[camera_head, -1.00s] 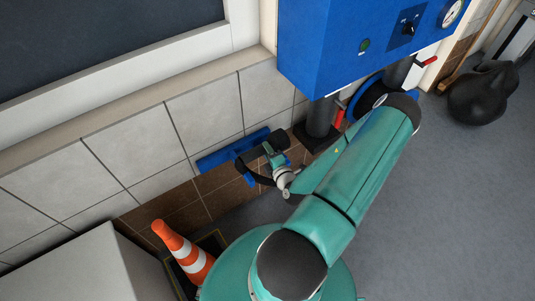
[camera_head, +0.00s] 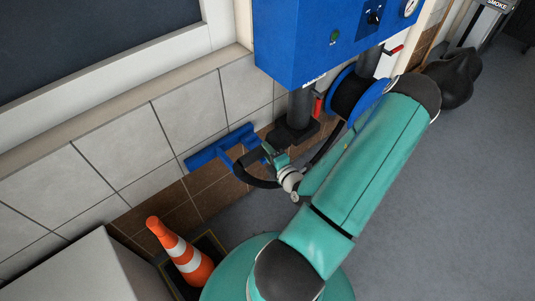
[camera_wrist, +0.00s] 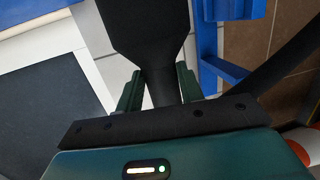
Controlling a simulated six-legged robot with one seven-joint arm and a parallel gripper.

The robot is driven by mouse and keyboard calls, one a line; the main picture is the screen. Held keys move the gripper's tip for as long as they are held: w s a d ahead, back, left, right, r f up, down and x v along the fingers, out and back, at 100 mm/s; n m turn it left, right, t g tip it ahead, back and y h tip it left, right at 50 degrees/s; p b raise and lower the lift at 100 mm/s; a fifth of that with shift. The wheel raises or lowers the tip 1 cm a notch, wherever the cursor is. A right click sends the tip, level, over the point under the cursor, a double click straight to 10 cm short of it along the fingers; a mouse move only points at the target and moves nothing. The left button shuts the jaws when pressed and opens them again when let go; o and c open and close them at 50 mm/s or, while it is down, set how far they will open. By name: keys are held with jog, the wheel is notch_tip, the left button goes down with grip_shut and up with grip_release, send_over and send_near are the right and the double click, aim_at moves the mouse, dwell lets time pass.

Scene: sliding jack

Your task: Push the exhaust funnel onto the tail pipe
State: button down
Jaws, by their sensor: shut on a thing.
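The black exhaust funnel (camera_wrist: 145,30) fills the top middle of the wrist view, its wide part pointing away from my gripper (camera_wrist: 160,85). The two green fingers are shut on its narrow neck. In the head view the dark funnel (camera_head: 251,159) is small and partly hidden by my gripper (camera_head: 271,155), in front of the tiled wall. A black hose (camera_head: 257,182) loops below it. I see no vehicle or tail pipe that I can make out in either view.
A blue wall bracket (camera_head: 205,157) is close behind the funnel. A blue cabinet (camera_head: 320,40) with a dark vertical pipe (camera_head: 300,108) and a blue hose reel (camera_head: 345,92) stand to the right. An orange cone (camera_head: 181,252) is lower left.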

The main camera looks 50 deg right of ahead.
jog(key=shift+s+a+r, duration=0.1)
jog(key=shift+s+r, duration=0.1)
jog(key=shift+r, duration=0.45)
jog(key=shift+s+a+r, duration=0.1)
jog(key=shift+s+r, duration=0.1)
jog(key=shift+r, duration=0.4)
jog(key=shift+s+a+r, duration=0.1)
jog(key=shift+s+r, duration=0.1)
jog(key=shift+r, duration=0.45)
jog(key=shift+s, duration=0.25)
